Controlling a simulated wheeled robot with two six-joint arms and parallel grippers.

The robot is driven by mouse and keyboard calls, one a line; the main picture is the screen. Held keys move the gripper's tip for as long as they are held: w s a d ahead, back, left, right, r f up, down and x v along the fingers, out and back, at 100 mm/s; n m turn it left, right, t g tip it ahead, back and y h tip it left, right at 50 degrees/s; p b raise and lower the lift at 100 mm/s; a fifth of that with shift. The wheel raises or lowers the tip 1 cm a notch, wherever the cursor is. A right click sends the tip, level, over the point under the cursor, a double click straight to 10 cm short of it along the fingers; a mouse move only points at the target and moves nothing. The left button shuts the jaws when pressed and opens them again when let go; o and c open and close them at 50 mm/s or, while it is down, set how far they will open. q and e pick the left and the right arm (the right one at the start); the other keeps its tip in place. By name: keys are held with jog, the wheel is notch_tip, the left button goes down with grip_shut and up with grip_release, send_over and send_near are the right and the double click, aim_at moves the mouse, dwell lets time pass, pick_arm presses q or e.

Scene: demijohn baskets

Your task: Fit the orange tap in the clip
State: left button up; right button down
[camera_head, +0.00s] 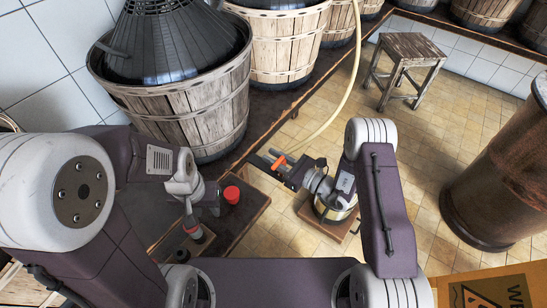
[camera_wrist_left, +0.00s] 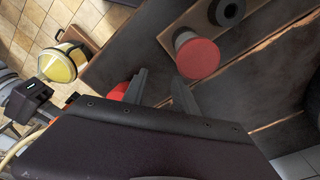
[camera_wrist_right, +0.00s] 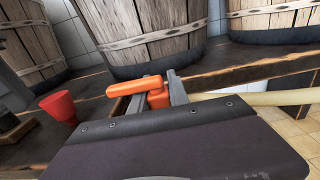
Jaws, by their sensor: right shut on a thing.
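The orange tap (camera_head: 280,161) is in my right gripper (camera_head: 275,164), over the floor beside the bench. In the right wrist view the tap (camera_wrist_right: 140,87) lies between the closed fingers (camera_wrist_right: 166,92), its handle sticking out left. A pale hose (camera_wrist_right: 260,97) runs right from close behind it; whether they join is hidden. My left gripper (camera_wrist_left: 160,88) has its fingers apart with nothing between them, low over the dark bench. The head view hides most of it behind my wrist. I cannot make out the clip for certain.
A red cup (camera_head: 231,194) stands on the bench edge. A bottle-like thing with a red top (camera_wrist_left: 197,55) is near my left fingers. Slatted baskets (camera_head: 200,110) line the bench behind. A pot (camera_head: 338,206) stands low on the right; a stool (camera_head: 410,50) is farther off.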

notch_tip(320, 180, up, 7)
jog(key=p, duration=0.5)
dwell(0.4)
jog(key=shift+f, duration=0.1)
jog(key=w+d+r+m+t+h, duration=0.1)
jog(key=w+d+m+t+h, duration=0.25)
jog(key=d, duration=1.05)
jog(key=s+d+r, duration=0.1)
jog(key=s+d, duration=0.6)
jog(key=d, duration=0.2)
jog(key=s+a+r+n+g+y+p, duration=0.1)
jog(key=s+a+n+g+y, duration=0.3)
jog(key=s, duration=0.3)
notch_tip(320, 180, up, 21)
jog(key=p, duration=2.6)
jog(key=shift+a+r, duration=0.15)
jog(key=shift+r, duration=0.05)
